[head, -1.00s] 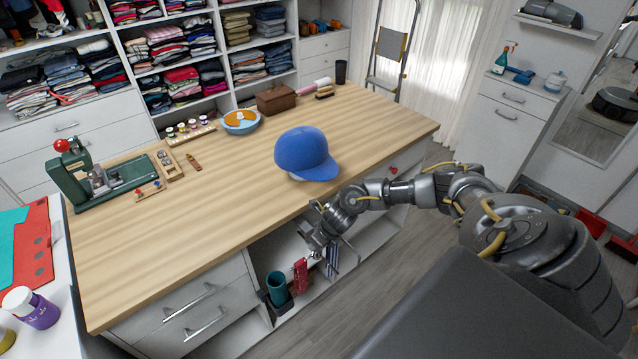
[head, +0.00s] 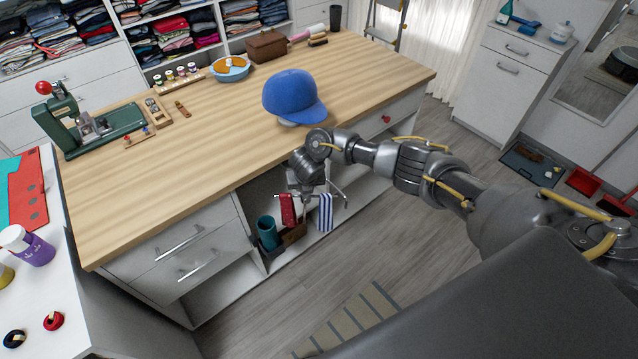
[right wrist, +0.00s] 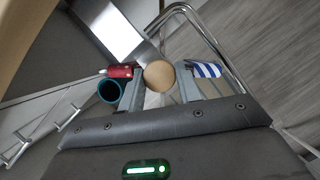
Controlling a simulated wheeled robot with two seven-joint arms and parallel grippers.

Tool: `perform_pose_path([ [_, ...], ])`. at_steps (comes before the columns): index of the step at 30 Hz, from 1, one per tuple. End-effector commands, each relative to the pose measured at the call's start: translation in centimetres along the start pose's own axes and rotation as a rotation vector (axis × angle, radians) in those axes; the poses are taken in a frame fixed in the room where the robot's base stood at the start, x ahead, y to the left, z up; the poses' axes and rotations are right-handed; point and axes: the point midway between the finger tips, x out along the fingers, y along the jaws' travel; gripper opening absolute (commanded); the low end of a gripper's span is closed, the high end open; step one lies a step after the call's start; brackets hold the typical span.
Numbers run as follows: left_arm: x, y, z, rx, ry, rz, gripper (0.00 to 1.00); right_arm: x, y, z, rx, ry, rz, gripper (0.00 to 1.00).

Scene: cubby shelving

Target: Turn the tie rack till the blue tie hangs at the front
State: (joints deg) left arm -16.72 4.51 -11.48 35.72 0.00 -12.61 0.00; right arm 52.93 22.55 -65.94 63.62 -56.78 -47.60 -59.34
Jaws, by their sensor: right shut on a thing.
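The tie rack (head: 337,188) stands in the open cubby under the wooden counter, with thin metal arms sticking out near its top. A red tie (head: 287,210) hangs on its left side. A blue-and-white striped tie (head: 325,212) hangs on its right side, its broad face showing. My right gripper (right wrist: 159,82) is shut on the rack's round wooden knob (right wrist: 159,74), one finger on each side. In the right wrist view the red tie (right wrist: 120,71) is left of the knob and the striped tie (right wrist: 207,70) is right. Any ties behind are hidden. My left gripper is not in view.
The counter edge runs just above my right gripper. A blue cap (head: 293,96) sits on the counter above.

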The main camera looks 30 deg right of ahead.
Motion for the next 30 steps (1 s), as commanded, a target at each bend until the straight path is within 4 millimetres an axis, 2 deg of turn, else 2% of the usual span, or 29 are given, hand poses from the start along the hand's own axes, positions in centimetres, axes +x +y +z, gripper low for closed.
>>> perform_pose_path([
  [12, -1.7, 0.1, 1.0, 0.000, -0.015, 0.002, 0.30, -0.1, 0.5, 0.0, 0.244, 0.003, -0.100, 0.00],
  [30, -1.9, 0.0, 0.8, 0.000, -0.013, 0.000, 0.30, 0.1, 0.6, 0.0, 0.319, 0.002, -0.131, 0.00],
])
